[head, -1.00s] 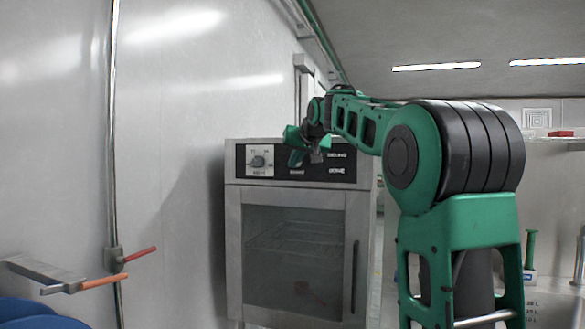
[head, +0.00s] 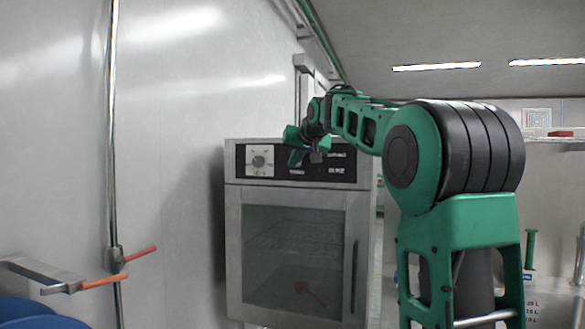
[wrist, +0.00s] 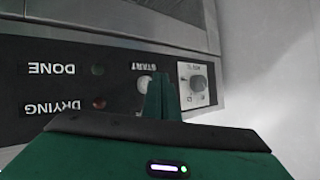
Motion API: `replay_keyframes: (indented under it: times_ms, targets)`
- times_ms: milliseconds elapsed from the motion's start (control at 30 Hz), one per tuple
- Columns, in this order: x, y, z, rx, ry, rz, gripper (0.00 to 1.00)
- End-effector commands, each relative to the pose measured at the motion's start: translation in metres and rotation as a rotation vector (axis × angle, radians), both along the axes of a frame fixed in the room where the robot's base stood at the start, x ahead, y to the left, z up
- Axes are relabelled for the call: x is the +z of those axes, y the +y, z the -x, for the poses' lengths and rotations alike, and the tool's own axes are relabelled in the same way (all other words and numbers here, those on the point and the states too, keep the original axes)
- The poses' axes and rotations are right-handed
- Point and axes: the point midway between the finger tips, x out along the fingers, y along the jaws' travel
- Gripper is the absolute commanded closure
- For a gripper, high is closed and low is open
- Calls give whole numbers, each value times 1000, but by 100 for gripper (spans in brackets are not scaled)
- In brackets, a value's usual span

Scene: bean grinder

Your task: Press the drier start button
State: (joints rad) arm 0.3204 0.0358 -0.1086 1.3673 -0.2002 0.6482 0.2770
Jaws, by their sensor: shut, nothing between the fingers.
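The drier (head: 232,235) is a steel cabinet with a black control panel (head: 345,164) across its top and a shut glass door. In the wrist view the panel is upside down. It shows a pale round START button (wrist: 143,82), a dial (wrist: 198,83) on a white plate, and DONE and DRYING lamps (wrist: 98,103). My green gripper (wrist: 162,82) is shut and empty, its fingertips over the panel beside the START button and partly covering its edge. I cannot tell whether they touch it. In the head view my gripper (head: 302,152) is in front of the panel and hides the button.
A pale wall stands left of the drier, with a vertical pipe (head: 112,150) and red and orange valve handles (head: 140,254) on it. Blue round tops (head: 35,312) show at the lower left. A shelf (head: 560,140) is at the right. A red shape (head: 302,288) shows through the drier door.

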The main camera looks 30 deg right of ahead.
Motion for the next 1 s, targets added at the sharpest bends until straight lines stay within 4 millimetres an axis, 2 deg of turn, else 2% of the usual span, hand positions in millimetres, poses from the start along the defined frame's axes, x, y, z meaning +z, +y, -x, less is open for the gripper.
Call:
replay_keyframes:
  times_ms: [1000]
  targets:
    - [1,-9,-6,0,0,0,100]
